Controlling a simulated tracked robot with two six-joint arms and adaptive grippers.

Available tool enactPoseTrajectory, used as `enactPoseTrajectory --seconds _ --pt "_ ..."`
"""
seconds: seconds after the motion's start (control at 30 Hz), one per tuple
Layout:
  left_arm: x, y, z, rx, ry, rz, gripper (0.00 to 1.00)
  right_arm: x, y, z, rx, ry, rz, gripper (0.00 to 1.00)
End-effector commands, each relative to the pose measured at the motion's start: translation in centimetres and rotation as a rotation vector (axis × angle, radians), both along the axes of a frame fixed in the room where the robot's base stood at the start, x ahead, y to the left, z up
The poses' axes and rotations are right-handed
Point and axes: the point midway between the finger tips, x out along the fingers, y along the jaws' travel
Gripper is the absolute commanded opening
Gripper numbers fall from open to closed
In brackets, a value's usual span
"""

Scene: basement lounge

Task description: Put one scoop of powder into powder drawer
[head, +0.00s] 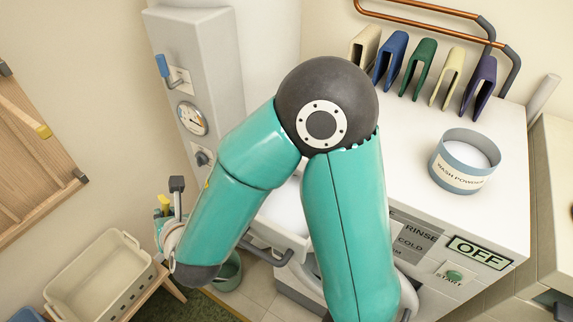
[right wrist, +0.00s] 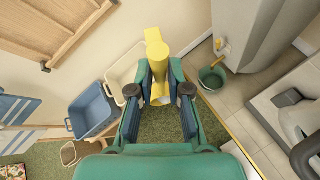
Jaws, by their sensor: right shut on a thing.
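My right gripper (right wrist: 159,82) is shut on a yellow scoop (right wrist: 158,62), held between its two fingers. I cannot tell whether the scoop holds powder. In the head view this gripper (head: 170,208) is at the left, away from the washer, with a bit of yellow beside it. The powder drawer (head: 283,208) stands open at the washer's front left, partly hidden behind my arm; pale white shows inside. The wash powder tub (head: 459,179), blue-grey with a label, stands on the washer top and has white powder in it. My left gripper is not in view.
The white washer (head: 413,167) has several coloured holders (head: 420,66) and copper pipes at its back. A cream basket (head: 104,275) sits on a wooden bench at the left. A green bucket (head: 228,274) stands on the floor. A grey column with a gauge (head: 192,118) rises behind my arm.

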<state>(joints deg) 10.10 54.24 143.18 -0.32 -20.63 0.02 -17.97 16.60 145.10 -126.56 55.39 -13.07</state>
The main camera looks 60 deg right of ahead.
Motion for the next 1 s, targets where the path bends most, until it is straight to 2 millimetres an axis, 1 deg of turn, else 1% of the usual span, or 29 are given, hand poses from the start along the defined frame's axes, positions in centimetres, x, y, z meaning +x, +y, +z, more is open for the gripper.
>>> enactPoseTrajectory --seconds 0.1,0.27,0.37,0.47,0.57,0.67,0.77,0.8,0.87,0.9,0.97,1.0 --pt "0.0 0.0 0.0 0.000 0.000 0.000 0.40 0.3 0.6 0.0 0.000 -0.001 0.014 0.00" --pt "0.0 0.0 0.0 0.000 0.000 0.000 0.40 0.5 0.7 0.2 0.001 -0.002 0.007 0.00" --pt "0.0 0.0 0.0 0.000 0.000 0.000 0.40 0.6 -0.2 0.7 0.001 -0.003 -0.048 0.00" --pt "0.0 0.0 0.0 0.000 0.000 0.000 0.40 0.5 -1.9 1.5 0.001 -0.003 -0.155 0.00" --pt "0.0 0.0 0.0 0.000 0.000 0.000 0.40 0.4 -4.2 2.8 0.004 -0.005 -0.305 0.00" --pt "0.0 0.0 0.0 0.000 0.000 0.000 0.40 -0.1 -7.0 4.2 0.003 -0.005 -0.502 0.00" --pt "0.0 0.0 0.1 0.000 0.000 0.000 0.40 -1.6 -10.3 5.7 0.001 -0.002 -0.758 0.00" --pt "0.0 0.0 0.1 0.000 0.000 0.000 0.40 -2.6 -11.7 6.1 0.002 -0.001 -0.877 0.00" --pt "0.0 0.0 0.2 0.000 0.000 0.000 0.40 -4.3 -13.6 6.6 0.000 0.002 -1.056 0.00" --pt "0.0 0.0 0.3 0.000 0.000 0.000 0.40 -5.6 -14.6 6.9 -0.001 0.002 -1.180 0.00" --pt "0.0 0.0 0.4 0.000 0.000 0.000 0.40 -7.8 -15.9 7.3 -0.001 0.003 -1.372 0.00" --pt "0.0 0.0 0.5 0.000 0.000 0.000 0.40 -9.3 -16.5 7.5 -0.002 0.003 -1.505 0.00"
